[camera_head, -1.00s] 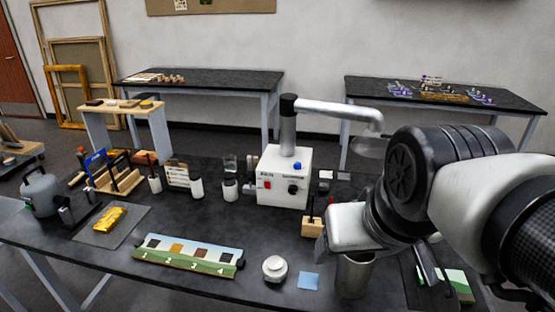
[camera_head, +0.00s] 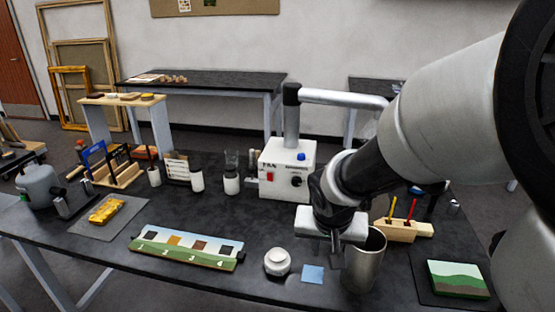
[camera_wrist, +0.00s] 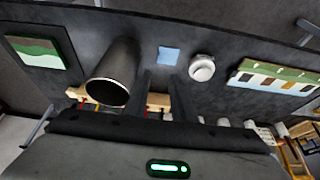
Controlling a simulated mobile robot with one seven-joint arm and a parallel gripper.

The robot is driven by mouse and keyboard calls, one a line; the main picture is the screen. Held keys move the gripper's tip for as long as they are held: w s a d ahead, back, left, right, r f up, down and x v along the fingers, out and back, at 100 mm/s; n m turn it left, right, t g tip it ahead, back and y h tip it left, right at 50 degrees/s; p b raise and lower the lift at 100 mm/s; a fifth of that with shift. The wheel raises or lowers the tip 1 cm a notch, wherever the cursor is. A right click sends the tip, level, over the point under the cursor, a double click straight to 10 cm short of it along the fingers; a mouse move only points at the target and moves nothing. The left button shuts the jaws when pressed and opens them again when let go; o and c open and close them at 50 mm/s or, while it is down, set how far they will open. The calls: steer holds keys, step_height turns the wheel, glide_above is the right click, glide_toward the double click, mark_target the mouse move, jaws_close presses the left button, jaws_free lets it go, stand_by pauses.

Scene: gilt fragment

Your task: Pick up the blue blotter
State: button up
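The blue blotter is a small flat light-blue square (camera_head: 313,274) lying on the dark table near the front edge, between a white lidded jar (camera_head: 277,262) and a metal cylinder (camera_head: 364,262). In the wrist view the blotter (camera_wrist: 169,56) shows beyond my fingertips, roughly in line with the gap between them. My gripper (camera_head: 335,258) points down above the table, behind and slightly right of the blotter and close to the cylinder. In the wrist view my gripper's two fingers (camera_wrist: 162,78) stand apart with nothing between them.
The metal cylinder also stands left of my fingers in the wrist view (camera_wrist: 112,72). A numbered swatch strip (camera_head: 188,249) lies left of the jar. A white machine (camera_head: 287,170) stands behind. A wooden block with pencils (camera_head: 402,230) and a landscape panel (camera_head: 457,279) are at right.

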steer(key=b, duration=0.1)
glide_above(322, 282)
steer(key=s, duration=0.2)
steer(key=f, duration=1.1)
steer(key=shift+w+a+f, duration=0.2)
steer(key=shift+w+a, duration=0.05)
steer(key=shift+a, duration=0.1)
steer(key=x, duration=0.5)
steer(key=shift+s+d+f, duration=0.1)
steer(key=shift+s+f, duration=0.05)
steer(key=shift+s, duration=0.05)
jaws_close()
